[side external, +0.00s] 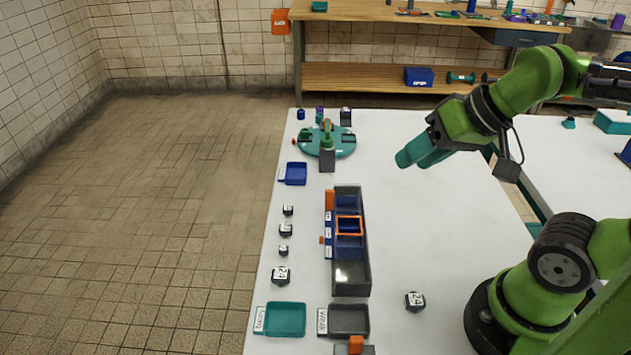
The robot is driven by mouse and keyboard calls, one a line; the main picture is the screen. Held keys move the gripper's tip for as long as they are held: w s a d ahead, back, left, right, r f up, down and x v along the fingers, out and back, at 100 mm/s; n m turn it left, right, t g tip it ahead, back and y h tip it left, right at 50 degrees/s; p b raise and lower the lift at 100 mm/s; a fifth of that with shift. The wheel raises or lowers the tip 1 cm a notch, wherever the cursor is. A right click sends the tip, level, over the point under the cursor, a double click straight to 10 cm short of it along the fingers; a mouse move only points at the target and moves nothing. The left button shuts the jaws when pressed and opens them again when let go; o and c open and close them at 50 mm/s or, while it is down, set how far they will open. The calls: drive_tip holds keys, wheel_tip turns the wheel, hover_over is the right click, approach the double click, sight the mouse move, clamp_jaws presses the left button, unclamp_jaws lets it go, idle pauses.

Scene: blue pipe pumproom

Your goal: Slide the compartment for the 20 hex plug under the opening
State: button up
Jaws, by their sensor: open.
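A long dark grey trough (350,278) stands on the white table, with a blue compartment slider (349,252) inside it. An orange square frame (348,234) marks the opening over the slider; blue shows through it. Small white labels sit along the slider's left side, too small to read, so I cannot tell which compartment is for 20. Several dark hex plugs lie left of the trough, one a plug (281,275) that seems marked 24; another plug marked 24 (415,301) lies to the right. My gripper (404,160), with teal fingers, is open and empty, above the table right of the trough's far end.
An orange block (330,200) stands at the trough's far left edge. A teal tray (285,319) and a dark grey tray (349,320) sit at the near end. A blue tray (295,173) and teal round fixture (342,147) stand farther back. The table right of the trough is mostly clear.

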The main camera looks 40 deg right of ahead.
drive_tip(key=shift+o, duration=0.6)
drive_tip(key=shift+f, duration=0.15)
drive_tip(key=m+g+h, duration=0.2)
drive_tip(key=m+g, duration=0.3)
drive_tip(key=g, duration=0.2)
hover_over(330, 190)
drive_tip(key=shift+f, duration=1)
wheel_tip(330, 190, down, 16)
drive_tip(key=shift+f, duration=0.1)
clamp_jaws()
